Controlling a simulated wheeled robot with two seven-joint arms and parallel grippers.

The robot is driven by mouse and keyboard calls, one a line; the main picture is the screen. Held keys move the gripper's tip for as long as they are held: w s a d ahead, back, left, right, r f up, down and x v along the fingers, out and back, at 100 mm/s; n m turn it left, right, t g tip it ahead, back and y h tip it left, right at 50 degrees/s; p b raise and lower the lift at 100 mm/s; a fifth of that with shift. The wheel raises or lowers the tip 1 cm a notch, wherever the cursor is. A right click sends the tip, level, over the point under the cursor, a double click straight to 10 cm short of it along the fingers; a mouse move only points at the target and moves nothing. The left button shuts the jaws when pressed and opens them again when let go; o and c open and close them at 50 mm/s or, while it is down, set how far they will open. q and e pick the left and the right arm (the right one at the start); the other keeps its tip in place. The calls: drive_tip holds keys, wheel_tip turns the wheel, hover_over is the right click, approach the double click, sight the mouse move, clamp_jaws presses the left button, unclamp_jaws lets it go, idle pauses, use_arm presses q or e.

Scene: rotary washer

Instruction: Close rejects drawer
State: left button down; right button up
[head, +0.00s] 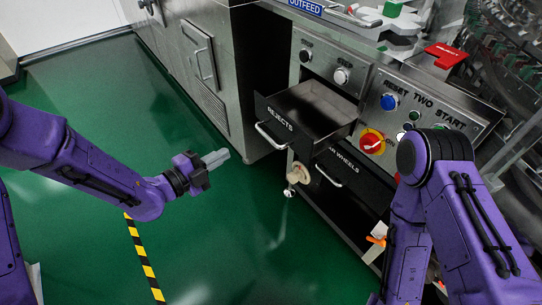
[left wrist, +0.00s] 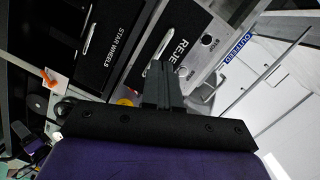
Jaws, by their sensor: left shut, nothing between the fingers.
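The black rejects drawer (head: 284,121) stands pulled out of the steel cabinet in the head view, and its open, empty-looking tray shows. Its silver bar handle (head: 270,136) is on the front face. The drawer front also shows in the left wrist view (left wrist: 158,30), partly behind my fingers. My left gripper (head: 217,157) is shut and empty, out over the floor to the left of the drawer front and apart from it. Its closed fingers show in the left wrist view (left wrist: 160,83). My right arm is at the right of the head view, but its gripper is not visible.
The star wheels drawer (head: 343,168) is below the rejects drawer. A red and yellow knob (head: 372,141) and a blue button (head: 388,102) are on the panel to the right. A pale round knob (head: 297,173) sticks out below. Green floor (head: 180,110) is clear left of the cabinet.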

sight(280, 123)
use_arm(q)
drive_tip(key=w+d+m+h, duration=0.1)
drive_tip(key=w+d+m, duration=0.1)
drive_tip(key=d, duration=0.2)
drive_tip(key=w+d+r+m+h, duration=0.1)
drive_tip(key=w+d+m, duration=0.1)
drive_tip(key=w+d, duration=0.1)
drive_tip(key=w+d+r+m+g, duration=0.1)
drive_tip(key=w+d, duration=0.2)
drive_tip(key=d, duration=0.3)
drive_tip(key=shift+r+m+h+b, duration=0.25)
drive_tip(key=shift+m+h+b, duration=0.15)
use_arm(e)
wheel_tip(280, 123, down, 3)
drive_tip(key=shift+r, duration=0.1)
